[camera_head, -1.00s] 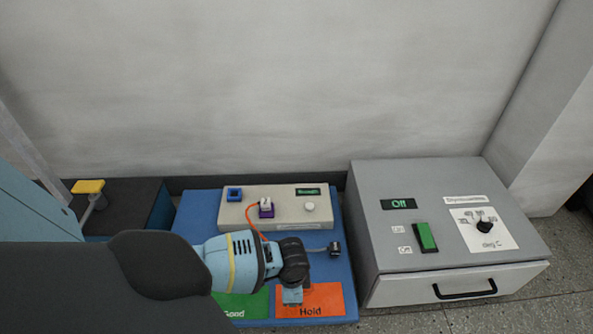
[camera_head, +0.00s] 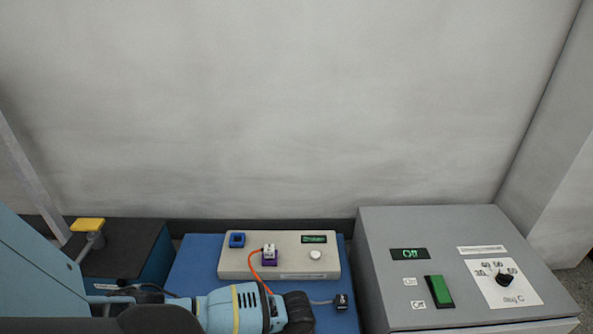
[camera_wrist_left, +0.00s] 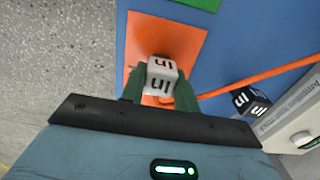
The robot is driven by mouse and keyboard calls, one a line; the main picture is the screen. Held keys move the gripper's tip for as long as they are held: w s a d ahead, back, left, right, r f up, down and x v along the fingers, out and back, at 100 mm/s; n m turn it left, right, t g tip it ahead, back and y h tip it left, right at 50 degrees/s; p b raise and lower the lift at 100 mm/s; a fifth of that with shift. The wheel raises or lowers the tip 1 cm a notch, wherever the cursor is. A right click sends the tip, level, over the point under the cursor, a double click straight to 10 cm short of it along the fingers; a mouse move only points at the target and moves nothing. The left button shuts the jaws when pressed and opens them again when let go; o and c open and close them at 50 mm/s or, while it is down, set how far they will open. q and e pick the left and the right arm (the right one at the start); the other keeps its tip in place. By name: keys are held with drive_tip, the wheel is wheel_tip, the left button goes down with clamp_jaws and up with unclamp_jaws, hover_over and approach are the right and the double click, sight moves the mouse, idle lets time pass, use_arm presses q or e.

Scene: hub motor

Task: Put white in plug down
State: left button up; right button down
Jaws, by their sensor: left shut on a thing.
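The white in plug (camera_wrist_left: 162,75), marked "In", is between the green fingers of my left gripper (camera_wrist_left: 155,84) in the left wrist view. My left gripper is shut on it, over the orange mat (camera_wrist_left: 185,45). I cannot tell whether the plug touches the mat. An orange cable (camera_wrist_left: 250,80) runs from near the plug to the right. In the head view my left wrist (camera_head: 245,311) shows at the bottom, and its fingertips are out of frame. A white plug (camera_head: 269,251) sits in the purple socket (camera_head: 269,261) of the tester. My right gripper is not in view.
The beige tester (camera_head: 225,262) stands at the board's back. A grey box (camera_head: 385,228) with a green switch is to the right. A dark block with a yellow lever (camera_head: 89,225) is left.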

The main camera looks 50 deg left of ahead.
use_arm(q)
drive_tip(key=o, duration=0.5)
drive_tip(key=shift+f, duration=0.15)
drive_tip(key=o, duration=0.5)
drive_tip(key=shift+c, duration=0.2)
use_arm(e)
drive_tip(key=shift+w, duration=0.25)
use_arm(q)
wheel_tip(320, 180, up, 12)
drive_tip(key=p, duration=0.6)
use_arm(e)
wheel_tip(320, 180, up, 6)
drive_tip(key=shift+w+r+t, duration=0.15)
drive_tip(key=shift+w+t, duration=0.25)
